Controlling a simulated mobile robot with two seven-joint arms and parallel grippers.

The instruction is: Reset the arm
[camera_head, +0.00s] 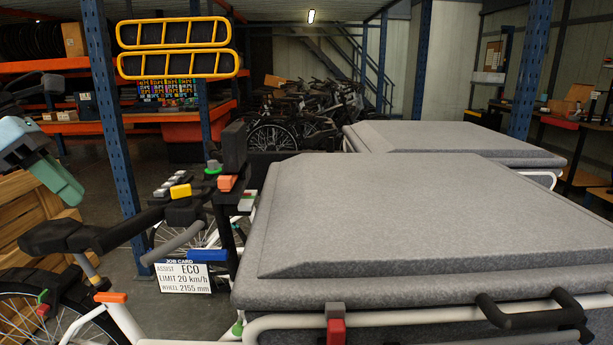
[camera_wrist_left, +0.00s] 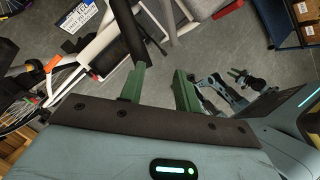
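My left gripper (camera_head: 66,188) hangs at the left edge of the head view, beside and above a bike saddle (camera_head: 62,236). Its green fingers point down and to the right, with nothing between them. In the left wrist view, the left gripper (camera_wrist_left: 161,78) shows two green fingers spread apart, with bare grey floor beyond the gap. A dark bar of the bike passes close to the left finger in that view; I cannot tell whether they touch.
A cargo bike with a grey padded cover (camera_head: 390,215) fills the right and middle. Its job card (camera_head: 184,278) hangs below the handlebar. A blue rack post (camera_head: 118,140) stands behind the saddle. Wooden crates (camera_head: 30,215) are at the left. Open floor (camera_wrist_left: 215,45) shows in the left wrist view.

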